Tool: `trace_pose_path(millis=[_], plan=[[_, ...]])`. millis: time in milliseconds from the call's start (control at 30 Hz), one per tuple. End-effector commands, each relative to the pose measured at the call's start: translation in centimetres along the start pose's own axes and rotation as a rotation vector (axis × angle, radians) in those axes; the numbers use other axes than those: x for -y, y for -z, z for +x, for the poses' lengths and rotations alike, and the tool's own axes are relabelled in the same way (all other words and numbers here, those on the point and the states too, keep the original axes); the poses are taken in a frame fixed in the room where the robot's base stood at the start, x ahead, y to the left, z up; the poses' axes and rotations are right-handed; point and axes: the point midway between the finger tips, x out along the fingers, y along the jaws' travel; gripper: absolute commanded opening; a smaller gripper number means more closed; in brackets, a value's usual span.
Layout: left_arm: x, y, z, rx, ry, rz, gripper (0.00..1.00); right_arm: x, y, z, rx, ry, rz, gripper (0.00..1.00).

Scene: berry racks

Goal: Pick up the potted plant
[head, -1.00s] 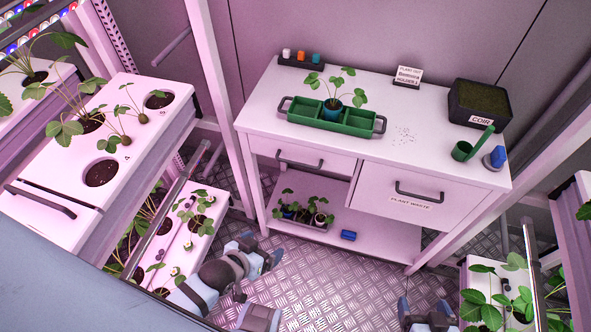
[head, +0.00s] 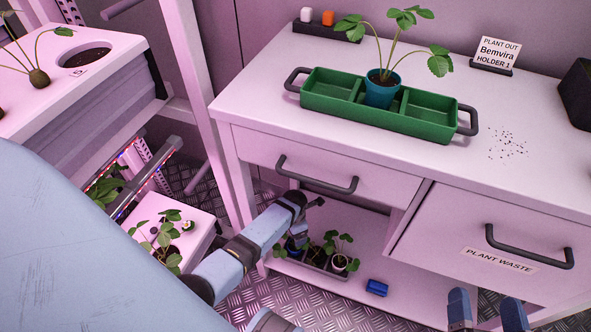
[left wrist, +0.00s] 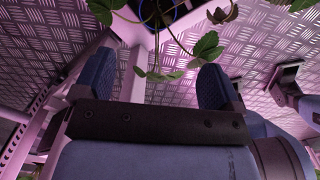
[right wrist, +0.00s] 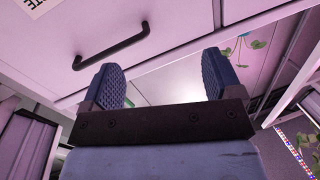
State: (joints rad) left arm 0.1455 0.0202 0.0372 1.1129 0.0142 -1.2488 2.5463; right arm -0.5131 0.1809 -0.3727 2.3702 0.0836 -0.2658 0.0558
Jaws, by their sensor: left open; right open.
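A potted plant (head: 381,88) in a teal pot stands upright in the middle compartment of a green tray (head: 430,128) on the bench top. Several small potted plants (head: 340,262) stand in a tray on the bench's lower shelf. My left gripper (head: 309,220) is open in front of the bench, near these lower plants and partly covering them. The left wrist view shows leaves (left wrist: 207,46) and part of a blue pot beyond the open fingers (left wrist: 158,78). My right gripper (head: 487,303) is open and empty, low before the plant waste drawer.
The bench has a drawer handle (head: 316,175) and a plant waste drawer handle (head: 529,247). A sign (head: 496,55) and a dark box (head: 576,92) stand on top. A blue item (head: 376,287) lies on the lower shelf. A rack post (head: 203,95) stands at left.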

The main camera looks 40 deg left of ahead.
Motion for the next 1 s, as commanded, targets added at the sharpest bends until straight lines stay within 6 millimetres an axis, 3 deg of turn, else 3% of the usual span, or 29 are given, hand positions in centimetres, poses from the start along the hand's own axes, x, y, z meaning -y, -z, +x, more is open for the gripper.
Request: trace_pose_path(millis=[200, 367, 667, 1000], plan=[[-0.1, 0.0, 3.7, -0.013, 0.008, -0.035, 0.90, 1.2, 1.9, 0.2, -0.135, 0.053, 0.021, 0.85], [-0.1, 0.0, 6.9, -0.011, 0.008, -0.034, 0.90, 1.8, 2.2, 0.2, -0.178, 0.086, 0.037, 0.85], [-0.1, 0.0, 9.3, -0.009, 0.006, -0.034, 0.90, 1.5, -0.1, 0.6, -0.085, 0.089, 0.038, 0.85], [-0.3, -0.1, 13.7, -0.009, 0.006, -0.033, 0.90, 0.9, -5.2, 0.8, 0.078, 0.108, 0.034, 0.85]])
